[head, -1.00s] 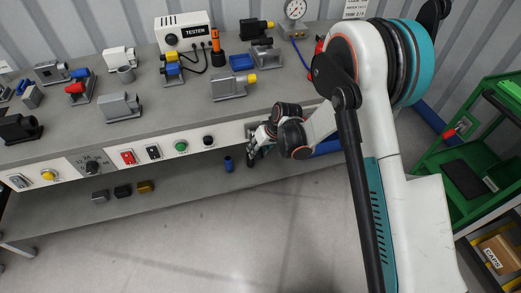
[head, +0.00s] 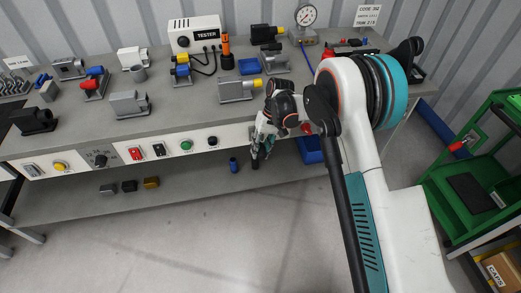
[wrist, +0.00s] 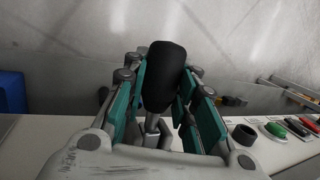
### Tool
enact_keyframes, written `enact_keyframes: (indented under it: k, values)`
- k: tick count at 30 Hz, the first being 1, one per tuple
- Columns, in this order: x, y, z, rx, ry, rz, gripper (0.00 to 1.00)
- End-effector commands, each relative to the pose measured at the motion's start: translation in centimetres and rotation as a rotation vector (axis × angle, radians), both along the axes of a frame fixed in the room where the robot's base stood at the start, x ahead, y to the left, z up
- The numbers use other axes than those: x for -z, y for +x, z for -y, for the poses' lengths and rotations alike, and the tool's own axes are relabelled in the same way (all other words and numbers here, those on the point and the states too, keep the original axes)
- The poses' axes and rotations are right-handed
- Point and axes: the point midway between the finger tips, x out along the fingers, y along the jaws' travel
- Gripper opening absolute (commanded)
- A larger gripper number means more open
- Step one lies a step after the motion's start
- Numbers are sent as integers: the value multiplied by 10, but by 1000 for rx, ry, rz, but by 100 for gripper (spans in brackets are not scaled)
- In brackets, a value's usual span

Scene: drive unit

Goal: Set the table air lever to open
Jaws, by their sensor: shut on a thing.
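The table air lever shows in the wrist view as a black rounded handle (wrist: 163,75) on a short metal stem, at the white front panel of the bench. My gripper (wrist: 165,85) has its teal-padded fingers on both sides of this handle and is shut on it. In the head view my gripper (head: 262,142) is at the bench's front edge, right of the panel's black knob. My wrist hides most of the lever there, and I cannot read its marked positions.
The front panel carries a green button (head: 186,146), a red switch (head: 136,154) and a dial (head: 100,161). Fixtures and a tester (head: 195,35) stand on the bench. A blue bin (head: 309,151) is below, right of my gripper. A green cart (head: 470,200) stands at right.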

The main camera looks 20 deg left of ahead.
Motion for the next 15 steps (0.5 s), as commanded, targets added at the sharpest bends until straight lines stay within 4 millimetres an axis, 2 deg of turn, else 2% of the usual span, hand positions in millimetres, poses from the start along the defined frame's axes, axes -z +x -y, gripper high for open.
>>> enact_keyframes:
  k: [11, 12, 14, 15]
  values:
    - [0, 0, 0, 1, -2, -3, 0]
    - [0, 0, 0, 1, -2, -3, 35]
    - [0, 0, 0, 1, -2, -3, 47]
    - [0, 0, 0, 1, -2, -3, 47]
